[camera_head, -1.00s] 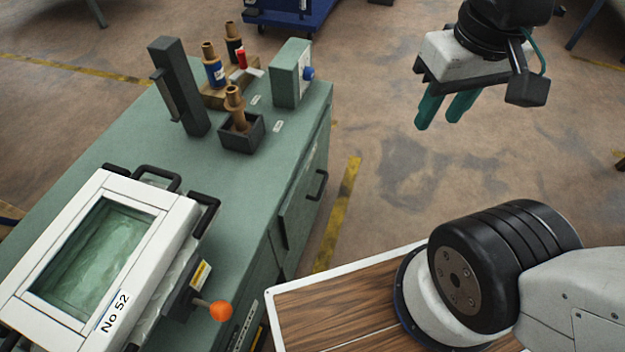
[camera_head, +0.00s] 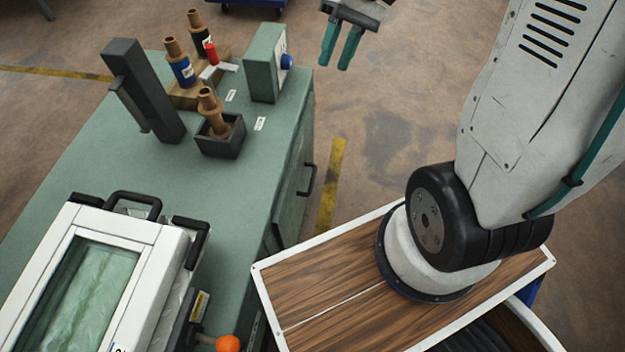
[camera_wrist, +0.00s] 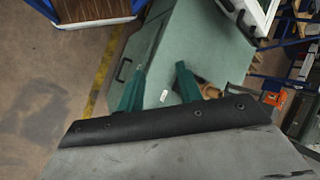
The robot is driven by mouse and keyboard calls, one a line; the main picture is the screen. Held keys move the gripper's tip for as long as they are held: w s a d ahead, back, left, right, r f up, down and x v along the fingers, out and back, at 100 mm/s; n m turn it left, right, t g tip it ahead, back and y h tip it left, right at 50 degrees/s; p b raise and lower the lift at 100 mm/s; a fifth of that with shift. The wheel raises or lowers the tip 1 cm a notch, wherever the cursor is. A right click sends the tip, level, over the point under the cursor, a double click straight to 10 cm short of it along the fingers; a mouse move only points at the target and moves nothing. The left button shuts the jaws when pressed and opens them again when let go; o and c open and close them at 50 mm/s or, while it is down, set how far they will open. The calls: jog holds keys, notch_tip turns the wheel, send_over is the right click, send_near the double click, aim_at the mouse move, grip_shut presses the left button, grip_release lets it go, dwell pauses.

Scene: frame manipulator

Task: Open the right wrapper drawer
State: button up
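The green cabinet (camera_head: 225,185) carries a front panel (camera_head: 292,195) with a black bar handle (camera_head: 306,180) on its right side; the panel looks closed. I cannot tell for sure that this is the right wrapper drawer. The handle also shows in the wrist view (camera_wrist: 124,68). My gripper (camera_head: 337,60) has two teal fingers that stand apart with nothing between them. It is in the air beyond the cabinet's far right corner, clear of the handle. In the wrist view, my fingers (camera_wrist: 160,78) overlap the cabinet (camera_wrist: 190,45) in the picture.
On the cabinet top are a dark upright post (camera_head: 145,95), a black box with a brown part (camera_head: 220,135), a blue bottle (camera_head: 180,65), a green control box (camera_head: 265,62) and a white-framed window unit (camera_head: 100,270). Floor right of the cabinet is open, with a yellow line (camera_head: 331,185).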

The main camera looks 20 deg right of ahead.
jog(key=w+d+f+y, duration=0.1)
jog(key=w+f+y, duration=0.1)
jog(key=w+f, duration=0.3)
jog(key=w+d+f+y, duration=0.2)
jog(key=f, duration=0.6)
jog(key=m+t+y, duration=0.5)
jog(key=t+y, duration=0.1)
jog(key=t, duration=0.1)
send_near(313, 180)
jog(key=a+f, duration=0.1)
jog(key=a, duration=0.2)
jog(key=x, duration=0.4)
jog(key=w+x, duration=0.1)
jog(key=x, duration=0.2)
jog(key=shift+f, duration=0.15)
grip_shut()
